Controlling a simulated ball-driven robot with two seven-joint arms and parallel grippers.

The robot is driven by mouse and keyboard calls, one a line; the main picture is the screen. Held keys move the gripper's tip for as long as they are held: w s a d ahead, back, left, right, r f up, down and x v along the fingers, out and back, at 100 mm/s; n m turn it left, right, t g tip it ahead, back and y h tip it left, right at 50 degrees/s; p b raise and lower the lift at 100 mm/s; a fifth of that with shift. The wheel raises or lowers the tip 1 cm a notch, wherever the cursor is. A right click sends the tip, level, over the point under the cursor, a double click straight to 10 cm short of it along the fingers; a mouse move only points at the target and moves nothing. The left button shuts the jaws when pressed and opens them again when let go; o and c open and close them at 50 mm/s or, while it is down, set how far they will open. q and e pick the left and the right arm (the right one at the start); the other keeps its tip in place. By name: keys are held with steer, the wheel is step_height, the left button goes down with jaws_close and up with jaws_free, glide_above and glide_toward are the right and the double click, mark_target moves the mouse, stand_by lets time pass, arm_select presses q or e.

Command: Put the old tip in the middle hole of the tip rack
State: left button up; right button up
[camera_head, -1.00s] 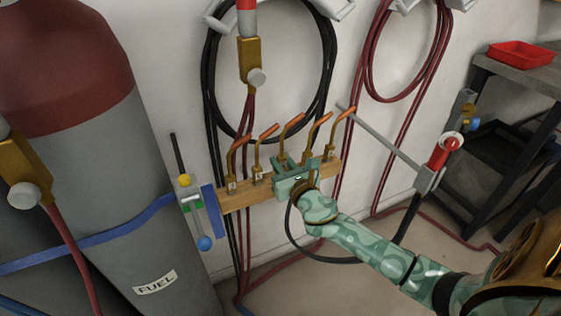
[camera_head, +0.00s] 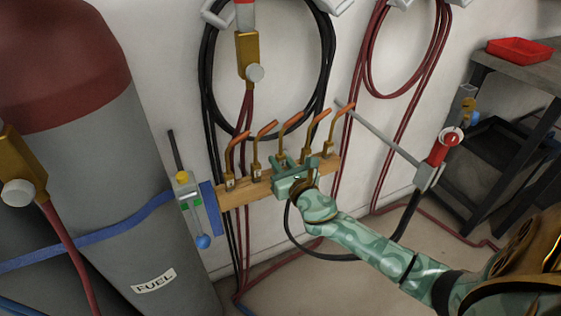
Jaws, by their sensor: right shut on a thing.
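The tip rack (camera_head: 245,192) is a wooden bar in front of the wall, with several copper tips standing in a row along it. The old tip (camera_head: 290,121), bent and copper-coloured, stands upright at the middle of the row. My right gripper (camera_head: 284,167), green, is at the rack's middle and shut on this tip's lower part. The gripper hides the tip's bottom end and the middle hole, so I cannot tell how deep the tip sits. My left gripper is out of view.
Other tips stand close on both sides, at left (camera_head: 256,148) and right (camera_head: 311,132). A grey fuel cylinder (camera_head: 95,200) is at left. A torch with a red part (camera_head: 443,147) is at right. Hoses (camera_head: 212,90) hang on the wall behind.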

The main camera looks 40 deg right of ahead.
arm_select(q)
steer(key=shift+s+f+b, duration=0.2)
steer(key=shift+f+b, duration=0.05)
steer(key=shift+b, duration=0.1)
arm_select(e)
steer(key=shift+f, duration=0.5)
steer(key=o, duration=1)
steer(key=shift+s+a, duration=0.1)
steer(key=shift+s, duration=0.3)
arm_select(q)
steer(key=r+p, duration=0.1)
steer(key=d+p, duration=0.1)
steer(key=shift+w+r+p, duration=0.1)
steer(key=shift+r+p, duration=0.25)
arm_select(e)
steer(key=v, duration=1.5)
steer(key=shift+s, duration=0.3)
steer(key=shift+m, duration=0.3)
